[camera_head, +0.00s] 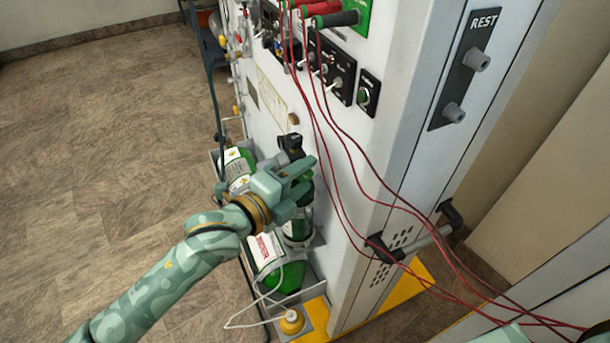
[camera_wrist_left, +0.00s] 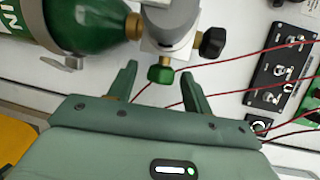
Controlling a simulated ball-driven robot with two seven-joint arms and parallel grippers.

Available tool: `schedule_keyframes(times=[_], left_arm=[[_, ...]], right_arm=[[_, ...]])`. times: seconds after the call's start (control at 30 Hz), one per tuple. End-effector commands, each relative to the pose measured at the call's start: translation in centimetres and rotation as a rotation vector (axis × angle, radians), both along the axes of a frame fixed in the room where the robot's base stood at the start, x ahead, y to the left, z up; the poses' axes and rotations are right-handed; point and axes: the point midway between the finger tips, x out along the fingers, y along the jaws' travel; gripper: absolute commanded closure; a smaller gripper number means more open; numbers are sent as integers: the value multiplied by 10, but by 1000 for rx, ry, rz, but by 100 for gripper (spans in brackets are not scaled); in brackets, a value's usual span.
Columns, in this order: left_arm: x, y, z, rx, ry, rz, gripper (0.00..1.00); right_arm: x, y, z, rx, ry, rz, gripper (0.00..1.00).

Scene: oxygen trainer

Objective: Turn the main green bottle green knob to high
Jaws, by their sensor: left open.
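My left gripper (camera_head: 309,175) reaches in front of the green bottles at the machine's side. It is open. In the left wrist view, the green knob (camera_wrist_left: 160,76) lies between the two fingertips of the left gripper (camera_wrist_left: 158,70), with a gap on both sides. The knob sits on a grey valve body (camera_wrist_left: 165,30) joined by a brass neck to the green bottle (camera_wrist_left: 92,22). There the gripper hides the green knob. My right gripper is out of view.
A black knob (camera_wrist_left: 212,42) sits on the valve beside the green knob. Red cables (camera_head: 345,160) hang across the white panel, close to the gripper. A grey handle (camera_head: 425,240) juts from the cabinet. The floor at left is clear.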

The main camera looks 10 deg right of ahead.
Motion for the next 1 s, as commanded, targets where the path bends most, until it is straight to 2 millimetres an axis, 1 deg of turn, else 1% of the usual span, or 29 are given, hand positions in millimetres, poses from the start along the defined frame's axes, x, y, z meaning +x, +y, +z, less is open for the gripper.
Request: schedule_keyframes(times=[0.13, 0.4, 0.43, 0.47, 0.5, 0.57, 0.6, 0.83, 1.0], left_arm=[[6, -9, -2, -1, 0, 0, 50], [7, -11, -1, -1, -1, 0, 50], [7, -11, -1, -1, -1, 0, 53], [7, -11, -1, -1, -1, 0, 61], [7, -11, -1, -1, -1, 0, 72], [7, -11, -1, -1, -1, 0, 89], [7, -10, -2, -1, -1, 0, 95], [7, -10, -3, -12, -1, 0, 95], [7, -10, -6, -67, -12, -1, 95]], right_arm=[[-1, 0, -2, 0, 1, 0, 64], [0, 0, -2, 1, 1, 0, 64], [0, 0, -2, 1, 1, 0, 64], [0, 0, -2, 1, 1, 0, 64], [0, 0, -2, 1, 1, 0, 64], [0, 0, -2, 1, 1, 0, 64], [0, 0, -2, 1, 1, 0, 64], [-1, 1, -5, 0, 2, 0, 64], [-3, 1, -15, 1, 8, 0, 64]])
